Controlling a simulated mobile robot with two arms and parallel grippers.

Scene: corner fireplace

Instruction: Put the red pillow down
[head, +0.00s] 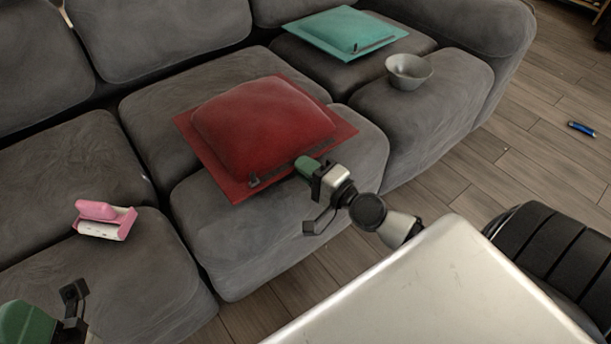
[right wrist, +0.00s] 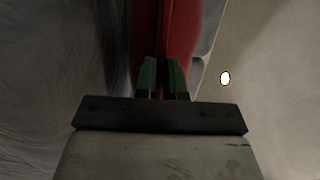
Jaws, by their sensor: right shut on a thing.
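The red pillow (head: 262,122) lies over a middle seat of the grey sofa, close to the cushion; I cannot tell whether it fully rests on it. My right gripper (head: 303,168) is shut on the pillow's near edge. In the right wrist view, the green fingers of the right gripper (right wrist: 163,80) close on the red pillow (right wrist: 180,35). My left gripper (head: 75,296) shows in part at the lower left of the head view, and its fingertips are not clear.
The grey sofa (head: 245,250) fills the left and middle. A teal pillow (head: 340,30) and a grey bowl (head: 408,72) are on its far seats. A pink and white object (head: 103,220) lies on a left seat. A blue object (head: 581,129) lies on the wooden floor (head: 520,165).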

